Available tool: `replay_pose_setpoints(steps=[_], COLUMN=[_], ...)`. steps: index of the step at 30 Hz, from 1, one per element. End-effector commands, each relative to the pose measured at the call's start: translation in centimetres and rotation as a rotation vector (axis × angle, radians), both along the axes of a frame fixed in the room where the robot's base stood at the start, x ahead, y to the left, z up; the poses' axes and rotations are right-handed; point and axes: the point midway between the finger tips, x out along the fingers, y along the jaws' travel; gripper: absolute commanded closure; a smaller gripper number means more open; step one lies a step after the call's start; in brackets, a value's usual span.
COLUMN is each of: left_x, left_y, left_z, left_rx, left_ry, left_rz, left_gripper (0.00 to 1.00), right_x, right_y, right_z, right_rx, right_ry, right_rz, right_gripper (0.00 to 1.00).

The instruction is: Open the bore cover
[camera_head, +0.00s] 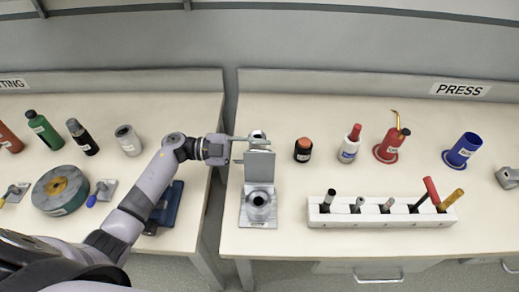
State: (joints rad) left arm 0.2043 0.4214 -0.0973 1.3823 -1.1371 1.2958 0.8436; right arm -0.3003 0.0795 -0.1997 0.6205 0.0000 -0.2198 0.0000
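A grey metal fixture (245,217) stands at the left front of the right bench. A round collar with a dark open bore (259,199) shows at its front. A flat grey plate (259,167), which looks like the bore cover, stands up behind the collar, and the bore is uncovered. My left gripper (252,140) reaches in from the left, its thin fingers pointing right at the plate's top edge. I cannot tell whether they touch the plate or how far apart they are. A round metal part (257,134) shows just behind the fingers. My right gripper is out of view.
A white rack (382,223) holding several tools stands right of the fixture. A dark jar with an orange top (303,149) and a red-topped bottle (350,143) stand behind it. A gap separates the two benches. My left arm crosses the left bench above a blue item (170,203).

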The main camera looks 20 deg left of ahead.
Motion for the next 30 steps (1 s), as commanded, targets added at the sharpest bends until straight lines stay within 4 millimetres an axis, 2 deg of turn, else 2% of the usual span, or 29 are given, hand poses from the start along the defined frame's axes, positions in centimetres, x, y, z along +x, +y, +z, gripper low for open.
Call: replay_pose_setpoints(steps=[11,30], left_x=[0.02,0.09], left_y=[0.04,0.02], left_z=[0.06,0.19], left_rx=[0.0,-0.003], left_ry=[-0.001,-0.003], left_rz=[0.001,0.002], left_gripper=[1.0,1.0], right_x=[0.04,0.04], right_y=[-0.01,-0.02], right_z=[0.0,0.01], right_rx=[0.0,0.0], right_ry=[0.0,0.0], right_rz=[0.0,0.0], right_gripper=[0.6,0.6])
